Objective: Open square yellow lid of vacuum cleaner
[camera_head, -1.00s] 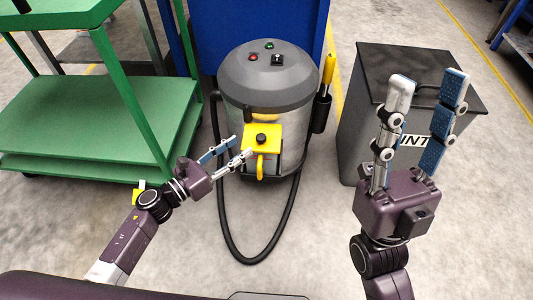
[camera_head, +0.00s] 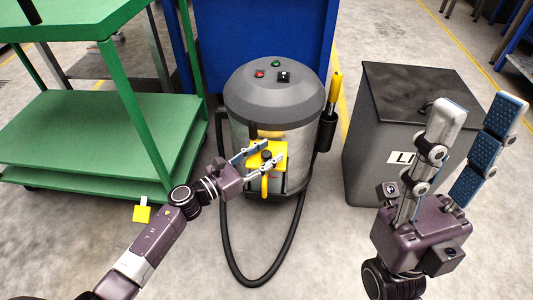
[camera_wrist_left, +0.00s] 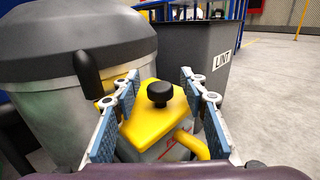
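The vacuum cleaner (camera_head: 272,98) is a grey drum with a dark domed top, standing in the middle of the head view. Its square yellow lid (camera_head: 280,149) is on the front, with a black knob (camera_wrist_left: 160,94) on top. The lid appears closed. My left gripper (camera_head: 272,154) is open, its fingers on either side of the knob; in the left wrist view the fingers stand apart around the lid (camera_wrist_left: 150,122). Contact cannot be told. My right gripper (camera_head: 483,112) is open and empty, raised in front of the dark bin.
A green shelf cart (camera_head: 90,150) stands at the left. The dark bin (camera_head: 365,150), with a label, stands at the right. A black hose (camera_head: 228,245) loops on the floor before the vacuum. A yellow-handled tool (camera_head: 335,88) hangs at the vacuum's right side.

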